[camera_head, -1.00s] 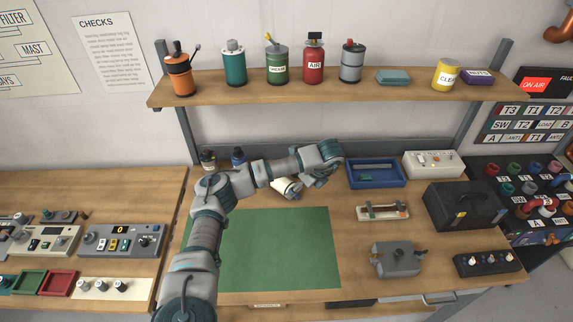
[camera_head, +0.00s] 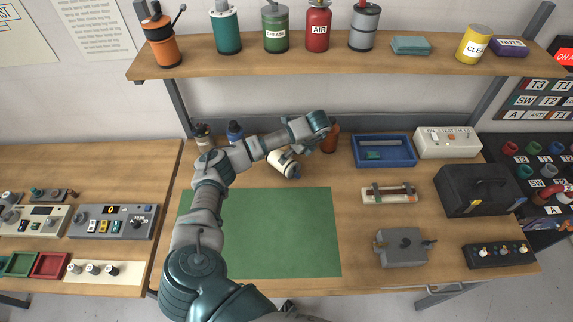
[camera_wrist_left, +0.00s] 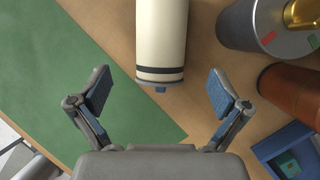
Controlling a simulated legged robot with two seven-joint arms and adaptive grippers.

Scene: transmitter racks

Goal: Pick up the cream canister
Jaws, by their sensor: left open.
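The cream canister (camera_head: 283,163) is on the bench just beyond the green mat, partly hidden behind my left arm in the head view. A gap shows between each finger and the canister. My right gripper is not in view.
A brown cylinder (camera_wrist_left: 290,90) and a grey cylinder with a gold top (camera_wrist_left: 265,28) stand close right of the canister in the wrist view. A blue tray (camera_head: 384,151) is to the right. The green mat (camera_head: 285,235) is clear. A shelf (camera_head: 300,54) overhangs behind.

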